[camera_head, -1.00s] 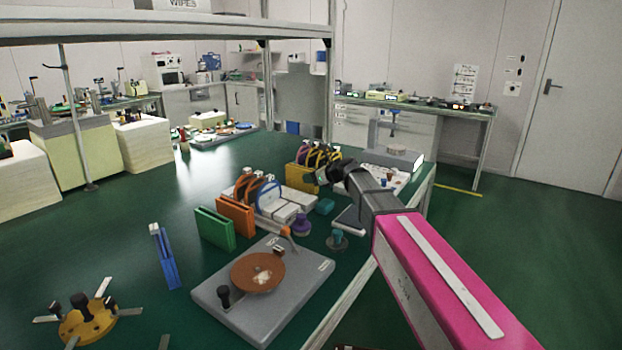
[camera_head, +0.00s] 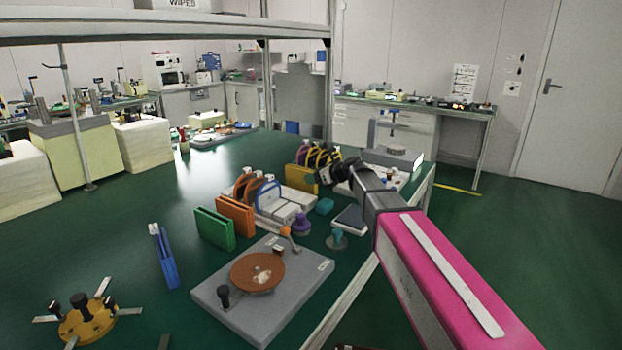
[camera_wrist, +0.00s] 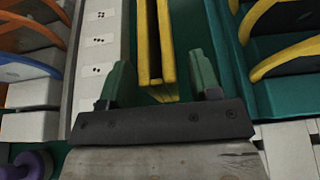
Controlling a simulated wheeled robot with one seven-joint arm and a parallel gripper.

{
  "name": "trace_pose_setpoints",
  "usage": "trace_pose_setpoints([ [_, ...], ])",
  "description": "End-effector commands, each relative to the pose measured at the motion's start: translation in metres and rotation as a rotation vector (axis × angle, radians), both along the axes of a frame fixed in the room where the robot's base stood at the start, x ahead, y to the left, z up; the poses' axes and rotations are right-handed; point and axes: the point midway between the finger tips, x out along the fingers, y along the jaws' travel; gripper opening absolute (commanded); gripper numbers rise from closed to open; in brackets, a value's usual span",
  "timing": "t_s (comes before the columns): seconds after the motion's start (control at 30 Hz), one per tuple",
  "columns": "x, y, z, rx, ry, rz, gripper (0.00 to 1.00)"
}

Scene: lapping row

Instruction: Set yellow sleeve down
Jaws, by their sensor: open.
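The yellow sleeve (camera_head: 299,180) stands upright on the green bench top, beyond the orange sleeve (camera_head: 235,214) and partly behind my gripper (camera_head: 324,172). In the wrist view the yellow sleeve (camera_wrist: 168,40) shows as two thin walls with a narrow slot between them. My gripper (camera_wrist: 160,66) is open, with a green finger on each side of the sleeve's near end. Gaps show between the fingers and the sleeve, so nothing is gripped. The sleeve's far end is outside the wrist view.
A white dotted strip (camera_wrist: 101,50) lies left of the sleeve, and a rack with yellow-rimmed discs (camera_wrist: 285,55) stands close on the right. A green sleeve (camera_head: 214,229), a blue sleeve (camera_head: 165,258) and a lapping plate (camera_head: 257,272) sit nearer.

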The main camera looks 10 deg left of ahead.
Motion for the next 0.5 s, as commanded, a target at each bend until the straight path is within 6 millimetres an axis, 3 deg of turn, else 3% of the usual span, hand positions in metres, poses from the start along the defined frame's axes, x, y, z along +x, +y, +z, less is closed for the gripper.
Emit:
trace_pose_setpoints([
  [0.3, -0.025, -0.056, 0.025, 0.000, -0.001, -0.002, 0.57],
  [0.5, -0.033, -0.078, 0.035, 0.000, 0.000, -0.001, 0.57],
])
